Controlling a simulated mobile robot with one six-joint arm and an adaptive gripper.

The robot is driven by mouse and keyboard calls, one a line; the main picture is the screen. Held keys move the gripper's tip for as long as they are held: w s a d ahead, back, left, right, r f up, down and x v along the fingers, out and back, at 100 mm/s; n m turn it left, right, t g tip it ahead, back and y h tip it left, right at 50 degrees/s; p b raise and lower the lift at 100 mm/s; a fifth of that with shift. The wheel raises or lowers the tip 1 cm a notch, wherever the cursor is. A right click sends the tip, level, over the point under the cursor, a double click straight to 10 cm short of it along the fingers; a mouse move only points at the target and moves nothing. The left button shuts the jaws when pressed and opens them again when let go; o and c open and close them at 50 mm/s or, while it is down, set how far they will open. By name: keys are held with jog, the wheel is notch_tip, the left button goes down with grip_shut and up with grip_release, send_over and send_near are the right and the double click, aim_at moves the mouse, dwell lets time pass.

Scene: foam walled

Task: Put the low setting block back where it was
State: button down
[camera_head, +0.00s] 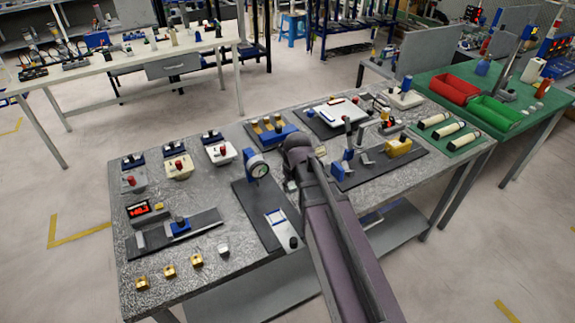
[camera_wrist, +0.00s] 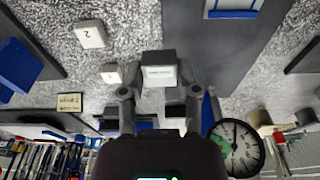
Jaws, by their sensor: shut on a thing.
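My gripper (camera_wrist: 159,80) is shut on a small grey setting block with a pale label (camera_wrist: 158,74) at the middle of the wrist view. Its label is too small to read, so I cannot tell for sure that it is the low one. It is held close over the speckled table. Other pale blocks, one marked 2 (camera_wrist: 90,35) and a smaller one (camera_wrist: 111,73), stand on the table beside it. The dial gauge (camera_wrist: 238,147) is near my gripper; in the head view it (camera_head: 258,170) stands left of my arm. My arm hides the gripper and held block there.
A dark plate (camera_head: 243,203) lies under the gauge. A blue fixture (camera_head: 345,165) and yellow block (camera_head: 398,145) sit right of my arm. Several small gold blocks (camera_head: 169,271) line the front left. Red (camera_head: 455,89) and green (camera_head: 495,112) bins stand on the green bench.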

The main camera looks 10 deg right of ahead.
jog(key=shift+w+d+f, duration=0.1)
dwell(0.3)
jog(key=shift+w+d+f+b, duration=0.4)
jog(key=shift+w+d+b, duration=0.05)
jog(key=shift+w+d, duration=0.1)
jog(key=shift+w+d+f+b, duration=0.35)
jog(key=shift+w+d+b, duration=0.05)
jog(key=shift+w+d, duration=0.15)
jog(key=w, duration=0.5)
jog(key=w+f+b, duration=0.1)
jog(key=w, duration=0.8)
jog(key=shift+w+d+f, duration=0.2)
jog(key=shift+w+d, duration=0.1)
jog(key=shift+w, duration=0.05)
jog(key=shift+w, duration=0.1)
jog(key=shift+w, duration=0.3)
jog(key=shift+w+f+b, duration=0.25)
jog(key=shift+f+b, duration=0.4)
jog(key=shift+b, duration=0.15)
jog(key=shift+f+b, duration=1.15)
jog(key=shift+b, duration=0.05)
jog(key=shift+f, duration=0.2)
